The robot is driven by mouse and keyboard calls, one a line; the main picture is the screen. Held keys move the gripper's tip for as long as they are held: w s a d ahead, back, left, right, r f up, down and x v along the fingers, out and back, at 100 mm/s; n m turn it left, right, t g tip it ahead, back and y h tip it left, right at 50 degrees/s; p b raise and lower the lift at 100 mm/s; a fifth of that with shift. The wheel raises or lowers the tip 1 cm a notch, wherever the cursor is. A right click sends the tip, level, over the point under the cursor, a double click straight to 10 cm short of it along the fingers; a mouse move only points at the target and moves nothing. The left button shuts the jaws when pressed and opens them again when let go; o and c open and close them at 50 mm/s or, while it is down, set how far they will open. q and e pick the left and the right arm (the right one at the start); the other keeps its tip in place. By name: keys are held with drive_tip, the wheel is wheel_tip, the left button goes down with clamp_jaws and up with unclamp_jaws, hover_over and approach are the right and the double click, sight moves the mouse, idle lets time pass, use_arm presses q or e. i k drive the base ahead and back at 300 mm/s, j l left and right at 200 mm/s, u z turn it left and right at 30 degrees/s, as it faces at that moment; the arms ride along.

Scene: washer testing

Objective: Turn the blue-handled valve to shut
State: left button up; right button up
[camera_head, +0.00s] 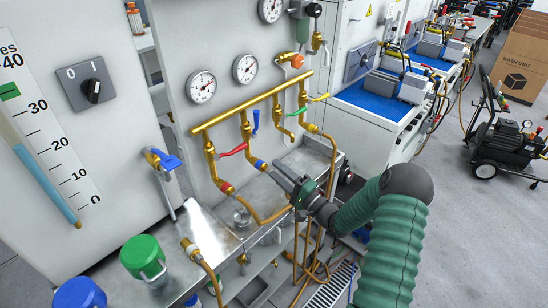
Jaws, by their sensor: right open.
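A brass manifold (255,100) on the grey panel carries several valves with coloured levers. One blue lever (256,120) stands nearly upright on it, between the red and green ones. Another blue-handled valve (165,159) sits apart on the left panel, with its handle pointing right and a pipe below it. My right gripper (277,174) reaches in from the lower right. It is open, below the manifold's blue lever and apart from it, with no object visible between its fingers. It hides part of the bench and hoses behind it. My left gripper is not in view.
A red lever (234,150), a green lever (298,111) and a yellow lever (319,98) flank the manifold's blue one. Brass hoses (262,216) hang over the metal bench (215,228). Green (140,251) and blue (80,294) capped containers stand at the lower left.

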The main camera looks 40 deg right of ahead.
sight(256, 112)
drive_tip(key=z, duration=1.25)
